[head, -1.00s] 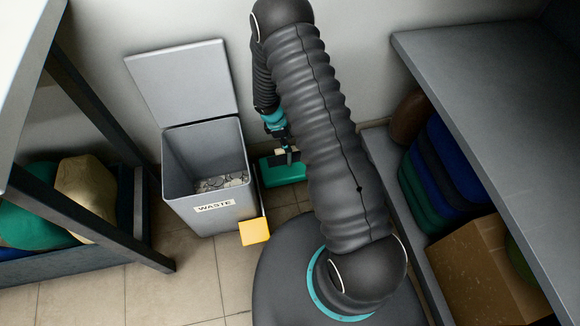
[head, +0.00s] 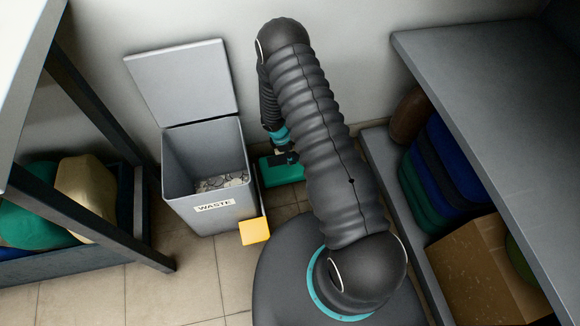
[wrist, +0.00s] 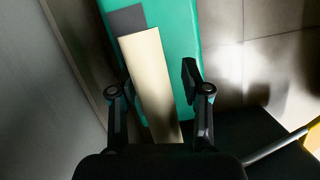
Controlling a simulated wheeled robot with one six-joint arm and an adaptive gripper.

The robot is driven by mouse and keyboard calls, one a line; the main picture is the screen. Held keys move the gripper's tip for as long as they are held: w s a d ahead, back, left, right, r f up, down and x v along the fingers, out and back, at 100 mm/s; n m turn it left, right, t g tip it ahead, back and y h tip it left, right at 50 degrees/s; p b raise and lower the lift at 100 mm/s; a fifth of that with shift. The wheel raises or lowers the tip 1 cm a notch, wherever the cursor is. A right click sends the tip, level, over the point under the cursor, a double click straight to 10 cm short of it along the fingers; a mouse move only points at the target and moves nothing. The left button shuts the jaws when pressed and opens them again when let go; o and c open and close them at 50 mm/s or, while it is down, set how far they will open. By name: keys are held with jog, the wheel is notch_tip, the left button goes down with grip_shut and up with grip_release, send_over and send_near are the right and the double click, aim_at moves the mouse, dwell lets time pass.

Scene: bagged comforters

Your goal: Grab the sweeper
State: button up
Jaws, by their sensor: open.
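The sweeper (head: 285,174) is a teal block on the floor by the wall, just right of the waste bin. In the wrist view its teal body (wrist: 172,30) fills the upper middle, with a dark grey patch and a pale cream bar (wrist: 150,85) running toward me. My gripper (wrist: 157,84) is open, with one finger on each side of the cream bar. I cannot tell how deep the fingers reach. In the head view my gripper (head: 286,159) is over the sweeper and hides its upper part.
A dark-legged table (head: 95,115) is at left. A grey shelf (head: 480,120) with folded blue bedding and a cardboard box (head: 485,275) is at right.

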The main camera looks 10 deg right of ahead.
grip_shut()
jog(key=shift+r, duration=0.15)
